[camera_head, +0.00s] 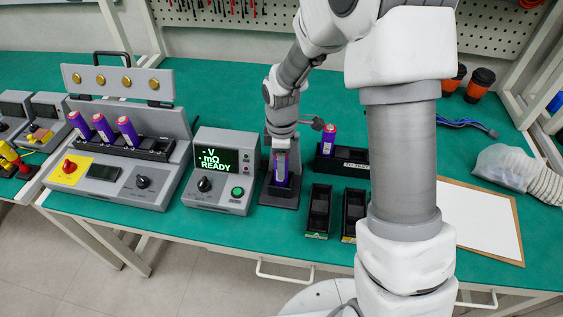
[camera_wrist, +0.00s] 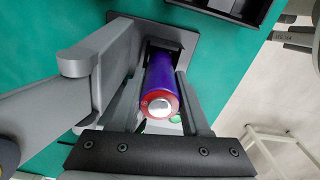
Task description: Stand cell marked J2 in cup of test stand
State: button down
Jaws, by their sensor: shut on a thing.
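A purple cell with a red top ring and silver cap (camera_wrist: 160,100) is between the fingers of my gripper (camera_wrist: 158,118); its marking cannot be read. In the head view the cell (camera_head: 281,171) is upright at the dark test stand (camera_head: 279,199). My gripper (camera_head: 281,160) is shut on it from above. In the wrist view the cell's lower end meets the dark stand (camera_wrist: 184,36); whether it rests fully on the cup's floor is hidden. The tester (camera_head: 222,172) beside the stand reads "-V, -mΩ, READY".
Another purple cell (camera_head: 329,140) stands in the black "TO TEST" tray (camera_head: 352,164). Two black bins (camera_head: 318,211) (camera_head: 350,205) sit in front. A grey charger (camera_head: 115,170) at left holds three purple cells (camera_head: 103,127). A white board (camera_head: 487,222) lies at right.

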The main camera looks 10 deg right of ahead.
jog(key=shift+f, duration=0.25)
jog(key=shift+f+b, duration=0.25)
jog(key=shift+b, duration=0.05)
dwell(0.4)
jog(key=shift+c, duration=1.5)
grip_release()
jog(key=shift+r, duration=0.1)
notch_tip(320, 180, up, 6)
jog(key=p, duration=0.4)
jog(key=shift+p, duration=0.35)
